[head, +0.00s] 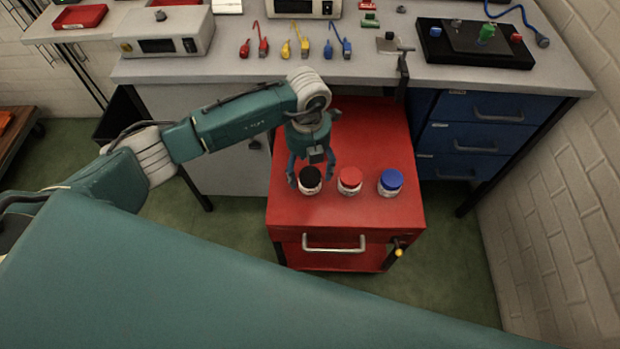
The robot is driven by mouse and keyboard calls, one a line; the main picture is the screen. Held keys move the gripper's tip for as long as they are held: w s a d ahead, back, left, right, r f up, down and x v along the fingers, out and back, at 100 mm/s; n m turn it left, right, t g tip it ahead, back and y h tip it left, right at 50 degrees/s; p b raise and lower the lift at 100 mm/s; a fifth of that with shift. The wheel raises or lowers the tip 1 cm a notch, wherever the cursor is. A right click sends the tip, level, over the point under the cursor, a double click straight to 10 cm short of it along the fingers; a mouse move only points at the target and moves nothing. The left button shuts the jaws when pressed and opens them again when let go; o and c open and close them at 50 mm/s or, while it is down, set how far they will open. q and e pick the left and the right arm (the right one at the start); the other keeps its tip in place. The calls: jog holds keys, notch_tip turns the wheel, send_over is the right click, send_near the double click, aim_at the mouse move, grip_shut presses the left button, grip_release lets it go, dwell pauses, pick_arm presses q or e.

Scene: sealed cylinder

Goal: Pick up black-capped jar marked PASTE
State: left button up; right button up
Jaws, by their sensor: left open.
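The black-capped jar (310,181) stands upright on the red cabinet top, at the left of a row of three jars. Its marking is too small to read. My left gripper (312,180) is open, pointing down, with its fingers on either side of the black cap or just above it. I cannot tell whether the fingers touch the jar. My right gripper does not show.
A red-capped jar (350,181) and a blue-capped jar (390,183) stand close by to the right. The red cabinet (380,140) has bare room behind them. A grey workbench (230,66) with instruments and coloured cables runs along the back; blue drawers (475,135) are at right.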

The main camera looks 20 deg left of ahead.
aim_at(310, 174)
pick_arm(q)
jog(key=f, duration=0.4)
jog(key=shift+w+d+f+p, duration=0.2)
jog(key=shift+w+p, duration=0.05)
jog(key=shift+p, duration=0.05)
jog(key=c, duration=1.3)
jog(key=shift+r, duration=0.1)
